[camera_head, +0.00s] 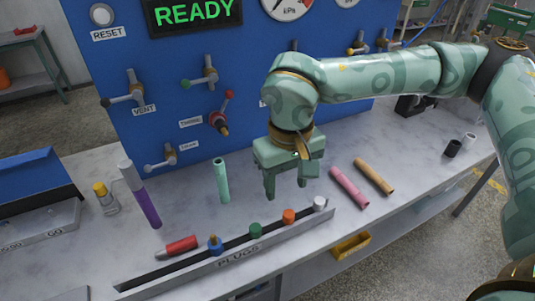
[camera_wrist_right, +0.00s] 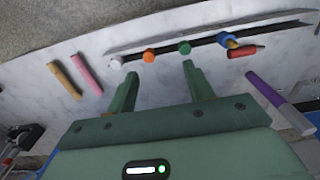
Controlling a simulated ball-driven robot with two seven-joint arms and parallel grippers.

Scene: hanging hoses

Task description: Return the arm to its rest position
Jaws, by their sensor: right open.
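My right gripper (camera_head: 286,190) hangs open and empty above the worktop, fingers pointing down, just behind the plug rail. Its arm reaches in from the right side of the head view. In the right wrist view my right gripper (camera_wrist_right: 158,75) shows two spread fingers with nothing between them; the orange plug and green plug appear beyond the tips.
A blue panel (camera_head: 180,60) with valves stands behind the worktop. The plug rail (camera_head: 230,260) runs along the front. A mint hose (camera_head: 221,180), purple hose (camera_head: 148,207), pink hose (camera_head: 349,188) and tan hose (camera_head: 374,177) are around the gripper. A red piece (camera_head: 177,245) lies by the rail.

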